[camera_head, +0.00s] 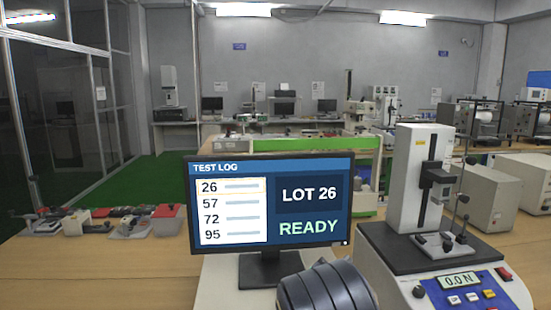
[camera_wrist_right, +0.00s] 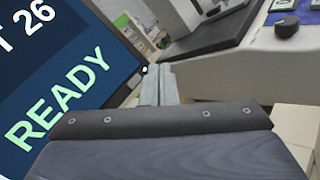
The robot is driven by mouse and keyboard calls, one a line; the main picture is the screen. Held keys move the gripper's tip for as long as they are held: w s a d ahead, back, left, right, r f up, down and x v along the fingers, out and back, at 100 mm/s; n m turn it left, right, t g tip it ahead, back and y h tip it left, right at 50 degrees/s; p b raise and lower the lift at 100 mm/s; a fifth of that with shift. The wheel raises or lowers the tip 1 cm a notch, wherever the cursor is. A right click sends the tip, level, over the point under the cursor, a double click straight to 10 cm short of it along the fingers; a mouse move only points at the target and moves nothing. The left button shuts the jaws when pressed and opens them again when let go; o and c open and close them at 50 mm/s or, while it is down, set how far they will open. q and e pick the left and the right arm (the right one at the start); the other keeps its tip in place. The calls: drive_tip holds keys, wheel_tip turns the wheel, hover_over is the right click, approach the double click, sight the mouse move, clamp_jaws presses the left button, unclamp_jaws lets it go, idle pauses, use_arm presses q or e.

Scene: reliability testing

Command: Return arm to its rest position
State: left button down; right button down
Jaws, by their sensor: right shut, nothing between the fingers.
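My right arm (camera_head: 325,288) shows at the bottom of the head view as a dark, ribbed, rounded part in front of the monitor's lower right. In the right wrist view my right gripper (camera_wrist_right: 158,86) points forward with its grey fingers together and nothing between them. The monitor (camera_wrist_right: 70,75) fills the left of that view, close beside the fingers. In the head view the monitor (camera_head: 270,203) reads TEST LOG, LOT 26 and READY. My left gripper is in neither view.
A force tester (camera_head: 420,185) with a display reading 0.0 N stands on the right. Red and grey fixtures (camera_head: 130,222) lie at the left of the wooden table (camera_head: 100,275). The table's front left is clear. More benches and equipment stand behind.

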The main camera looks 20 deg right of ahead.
drive_tip(key=shift+s, duration=0.25)
drive_tip(key=s+d+f+m+g+y, duration=0.1)
drive_tip(key=s+m+g, duration=0.1)
drive_tip(key=s+d+f+m+g+y, duration=0.1)
drive_tip(key=s+f+m, duration=0.1)
drive_tip(key=s, duration=0.1)
drive_tip(key=s+d+f+m+g+y, duration=0.1)
drive_tip(key=s+f+g, duration=0.1)
drive_tip(key=s, duration=0.1)
drive_tip(key=shift+s+d+m+g+p, duration=0.1)
drive_tip(key=shift+s+m+g+p, duration=0.2)
drive_tip(key=shift+m, duration=0.1)
drive_tip(key=s+a+f+m+g+y, duration=0.1)
drive_tip(key=s+a+f+m+y, duration=0.2)
drive_tip(key=s+y, duration=0.15)
drive_tip(key=s+a+f+m+g+y, duration=0.2)
drive_tip(key=s+m+y, duration=0.1)
drive_tip(key=s, duration=0.3)
drive_tip(key=s+a+r+m+t+y, duration=0.1)
drive_tip(key=s+a+r+m+y, duration=0.1)
drive_tip(key=a, duration=0.5)
drive_tip(key=s+a+r+m+t+y+p, duration=0.1)
drive_tip(key=s+a+r+m+t+y, duration=0.1)
drive_tip(key=s+a+y, duration=0.2)
drive_tip(key=s+a+r+m+t+y+p, duration=0.1)
drive_tip(key=s+a+r+m+t+y, duration=0.1)
drive_tip(key=a, duration=0.8)
drive_tip(key=shift+s+a+r+m+y, duration=0.15)
drive_tip(key=shift+s+a+m+y, duration=0.3)
drive_tip(key=shift+y, duration=0.8)
